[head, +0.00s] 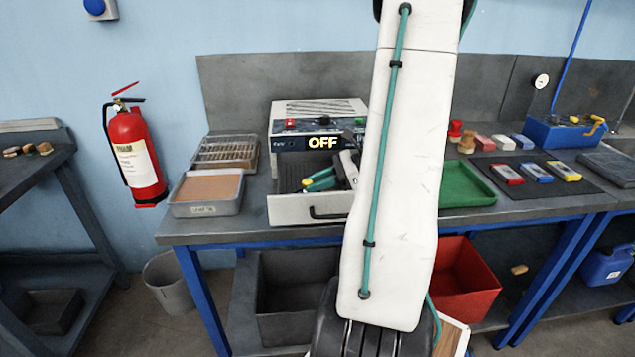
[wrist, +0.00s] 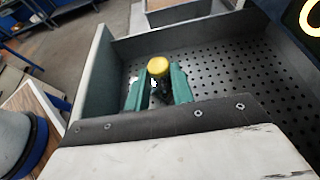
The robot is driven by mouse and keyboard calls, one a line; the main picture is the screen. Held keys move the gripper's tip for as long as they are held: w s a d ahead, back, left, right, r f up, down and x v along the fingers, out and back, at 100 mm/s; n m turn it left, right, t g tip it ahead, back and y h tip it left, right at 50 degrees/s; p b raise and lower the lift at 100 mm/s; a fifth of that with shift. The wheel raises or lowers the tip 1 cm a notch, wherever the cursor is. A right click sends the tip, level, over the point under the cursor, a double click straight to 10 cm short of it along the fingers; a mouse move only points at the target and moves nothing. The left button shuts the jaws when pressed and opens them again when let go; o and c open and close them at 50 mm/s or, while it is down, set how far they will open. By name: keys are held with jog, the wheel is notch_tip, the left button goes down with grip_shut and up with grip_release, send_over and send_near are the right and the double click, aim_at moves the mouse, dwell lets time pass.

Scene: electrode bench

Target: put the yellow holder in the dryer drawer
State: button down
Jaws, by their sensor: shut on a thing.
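The dryer (head: 290,142) stands on the bench with its display reading OFF. Its drawer (head: 290,210) is pulled open, and its dark perforated floor (wrist: 235,80) shows bare in the wrist view. My gripper (head: 321,180) is over the drawer, with teal fingers. In the wrist view, my gripper (wrist: 158,90) is shut on the yellow holder (wrist: 159,66), whose round yellow top shows between the fingers. Its lower part is dark and mostly hidden. I cannot tell whether it touches the drawer floor. In the head view only a little yellow shows at the fingertips.
A tan-filled tray (head: 208,190) and a wire rack (head: 225,150) are left of the dryer. A green tray (head: 465,185) is to the right, partly behind my arm. Red, blue and yellow blocks lie on a dark mat (head: 590,185). The drawer walls rise around my gripper.

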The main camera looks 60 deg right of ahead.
jog(key=shift+f, duration=0.15)
jog(key=c, duration=1.2)
grip_release()
